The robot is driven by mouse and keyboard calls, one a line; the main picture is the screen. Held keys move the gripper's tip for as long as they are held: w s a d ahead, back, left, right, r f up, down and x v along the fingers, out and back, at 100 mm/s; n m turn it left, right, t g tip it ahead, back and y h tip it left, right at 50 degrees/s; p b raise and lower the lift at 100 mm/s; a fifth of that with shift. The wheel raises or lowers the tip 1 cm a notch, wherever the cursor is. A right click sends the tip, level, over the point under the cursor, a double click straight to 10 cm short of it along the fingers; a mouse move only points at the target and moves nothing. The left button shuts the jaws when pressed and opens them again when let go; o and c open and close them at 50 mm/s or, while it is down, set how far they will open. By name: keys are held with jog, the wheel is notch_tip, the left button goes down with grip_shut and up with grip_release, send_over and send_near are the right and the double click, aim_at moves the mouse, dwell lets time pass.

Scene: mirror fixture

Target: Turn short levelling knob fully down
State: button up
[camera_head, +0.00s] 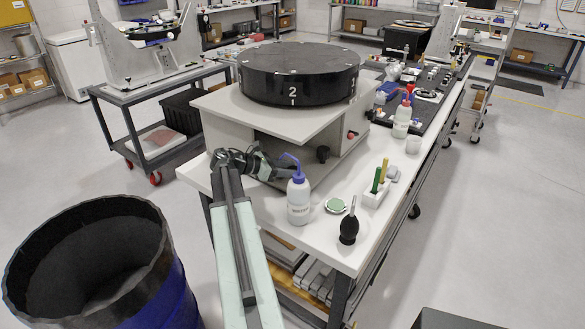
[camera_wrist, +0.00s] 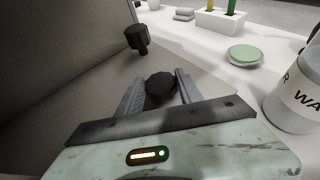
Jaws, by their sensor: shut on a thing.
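A black round knob (camera_wrist: 160,86) sits between the two fingers of my gripper (camera_wrist: 159,80) in the wrist view, and the fingers are shut on its sides. In the head view my gripper (camera_head: 284,173) is low at the front of the grey fixture box (camera_head: 335,172), and the held knob is hidden there. A second black knob (camera_wrist: 137,38) on a stem stands out from the fixture's face, beyond my gripper; it also shows in the head view (camera_head: 323,154). I cannot read either knob's turn angle.
A wash bottle (camera_head: 298,198) stands close to the right of my gripper; its body (camera_wrist: 296,98) also shows in the wrist view. A green-topped round dish (camera_head: 335,206), black blower (camera_head: 349,228) and white holder (camera_head: 376,192) stand farther right. A black numbered disc (camera_head: 299,75) tops the fixture.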

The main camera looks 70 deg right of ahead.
jog(key=shift+s+a, duration=0.1)
jog(key=shift+s, duration=0.1)
jog(key=o, duration=1.4)
jog(key=shift+w+a+r, duration=0.1)
jog(key=shift+w+r, duration=0.05)
jog(key=shift+w, duration=0.05)
jog(key=p+v, duration=0.2)
jog(key=v, duration=0.4)
jog(key=shift+a+r+p, duration=0.1)
jog(key=shift+r+p, duration=0.05)
jog(key=shift+p, duration=0.25)
jog(key=shift+w+a, duration=0.35)
jog(key=shift+w, duration=0.1)
jog(key=shift+c, duration=0.2)
